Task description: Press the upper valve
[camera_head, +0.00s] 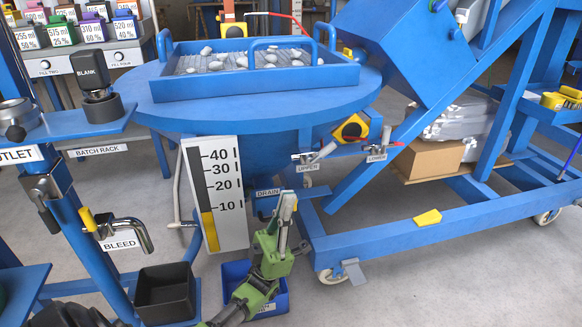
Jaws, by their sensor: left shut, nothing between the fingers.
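The upper valve (304,156) is a small metal fitting beneath the round blue tank (240,112), with the label "UPPER" just below it. The lower valve (379,147), labelled "LOWER", is to its right. My left gripper (287,202), green with grey fingers, points upward in front of the tank. It is shut and empty. In the picture it is below and slightly left of the upper valve, with a visible gap between them. Its depth from the valve is hard to tell. My right gripper is not in view.
A level gauge (215,195) stands left of the gripper. A blue bin (236,272) and a black bin (164,292) are low down. The bleed tap (130,232) is at the left. A blue frame (440,230) crosses the right, with a yellow pedal-like piece (428,218).

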